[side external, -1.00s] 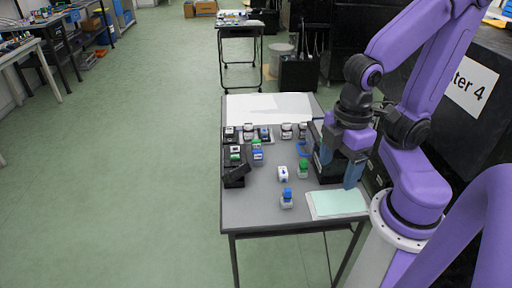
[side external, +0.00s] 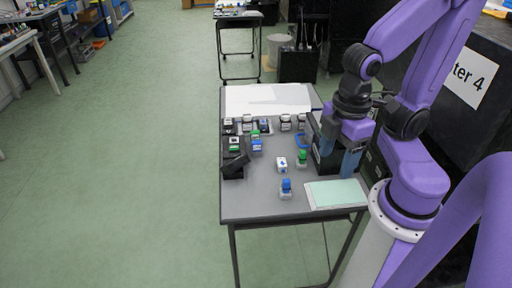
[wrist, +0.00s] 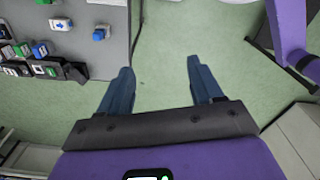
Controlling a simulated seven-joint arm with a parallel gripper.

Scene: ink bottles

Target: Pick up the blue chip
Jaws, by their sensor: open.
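No flat blue chip can be made out for certain. Several small blue items show: a blue-capped clear bottle (side external: 286,188) near the table's front, a white block with a blue mark (side external: 281,164) behind it, a blue block (side external: 256,145) further left, and a blue ring-like item (side external: 301,140) by the black box. My gripper (side external: 337,165) is open and empty over the table's right side, right of these items. In the wrist view my gripper (wrist: 160,66) has only floor between its fingers; the blue-capped bottle (wrist: 100,33) is to its upper left.
A black box (side external: 325,158) stands beside my gripper at the table's right. A pale green sheet (side external: 336,194) lies at the front right. A green-capped bottle (side external: 302,158), dark-labelled bottles (side external: 285,123) and a black holder (side external: 235,166) stand around. White paper (side external: 268,98) covers the back.

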